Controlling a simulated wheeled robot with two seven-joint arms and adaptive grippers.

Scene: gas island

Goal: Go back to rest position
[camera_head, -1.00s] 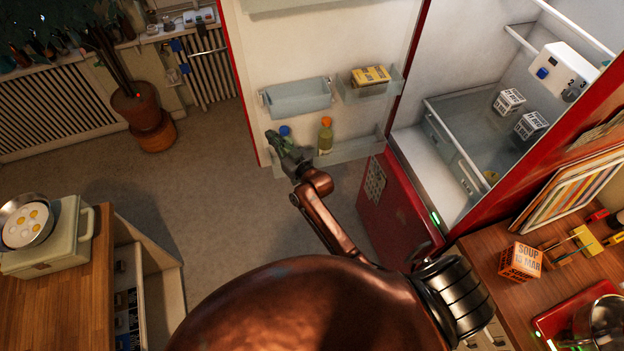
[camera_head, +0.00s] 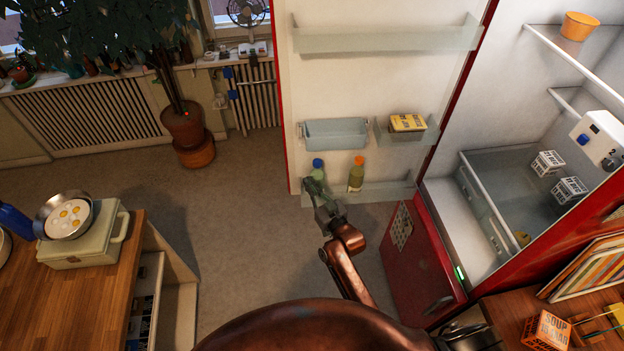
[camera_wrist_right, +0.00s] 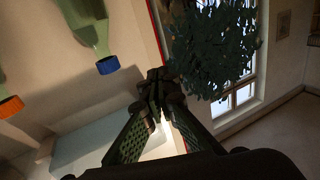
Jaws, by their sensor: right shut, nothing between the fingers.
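My right gripper (camera_head: 322,198) is shut and empty in the head view, in front of the open fridge door's lower shelf. Its fingertips meet in the right wrist view (camera_wrist_right: 158,90). A blue-capped bottle (camera_head: 318,171) stands in the door shelf just behind the gripper, partly hidden by it. An orange-capped bottle (camera_head: 356,175) stands to its right. In the right wrist view the blue-capped bottle (camera_wrist_right: 88,30) is apart from the fingers. My left gripper is in neither view.
The red fridge (camera_head: 560,255) stands open at right, its door (camera_head: 345,80) swung out. A wooden counter (camera_head: 85,300) with a pan of eggs (camera_head: 66,216) is at left. A potted plant (camera_head: 184,128) stands at the back. The floor (camera_head: 235,220) between is clear.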

